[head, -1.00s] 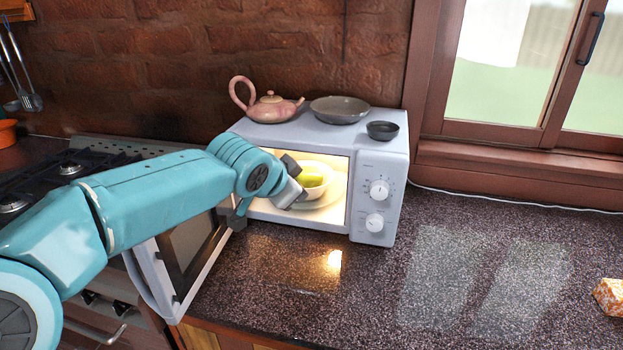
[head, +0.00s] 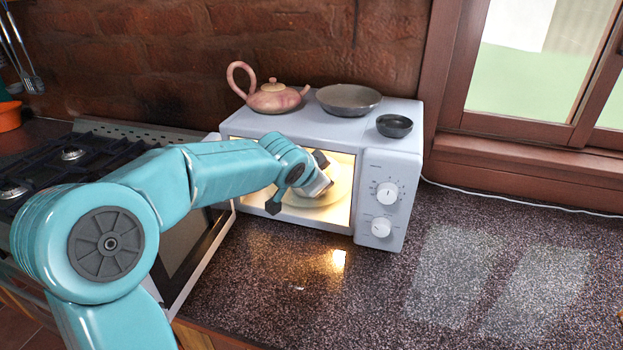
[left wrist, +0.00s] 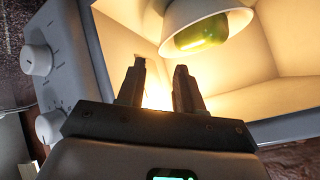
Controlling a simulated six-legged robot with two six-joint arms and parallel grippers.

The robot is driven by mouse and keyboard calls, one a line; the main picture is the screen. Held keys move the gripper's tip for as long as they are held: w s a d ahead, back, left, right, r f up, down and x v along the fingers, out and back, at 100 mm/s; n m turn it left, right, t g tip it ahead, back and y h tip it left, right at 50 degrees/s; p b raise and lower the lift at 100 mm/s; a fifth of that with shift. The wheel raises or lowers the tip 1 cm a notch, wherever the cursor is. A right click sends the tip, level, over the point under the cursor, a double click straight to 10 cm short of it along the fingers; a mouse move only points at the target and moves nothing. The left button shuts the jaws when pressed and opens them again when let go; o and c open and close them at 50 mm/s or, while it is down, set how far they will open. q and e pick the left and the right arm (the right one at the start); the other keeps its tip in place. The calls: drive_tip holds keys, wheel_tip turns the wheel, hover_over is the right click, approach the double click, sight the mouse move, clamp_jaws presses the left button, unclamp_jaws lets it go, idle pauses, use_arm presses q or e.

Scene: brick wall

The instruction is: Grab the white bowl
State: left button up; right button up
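The white bowl (left wrist: 182,18) is at the top of the left wrist view, inside the lit microwave (head: 389,170). A yellow-green thing (left wrist: 203,36) shows in it. In the head view my arm and gripper hide most or all of the bowl. My left gripper (head: 318,182) is at the microwave's opening. In the left wrist view its two fingers (left wrist: 159,88) stand apart with nothing between them, below the bowl in the picture and not seen touching it. My right gripper is not in view.
The microwave door (head: 196,262) hangs open at the left, below my arm. A pink teapot (head: 273,97), a grey dish (head: 348,100) and a small dark bowl (head: 394,126) sit on the microwave. The stove (head: 75,160) is at the left. The counter (head: 400,270) is mostly clear at the right.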

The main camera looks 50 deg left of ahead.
use_arm(q)
drive_tip(key=p+x, duration=0.1)
drive_tip(key=x, duration=0.6)
drive_tip(key=shift+w+a+f, duration=0.1)
drive_tip(key=shift+w+a, duration=0.05)
drive_tip(key=shift+a, duration=0.1)
drive_tip(key=shift+d, duration=0.1)
clamp_jaws()
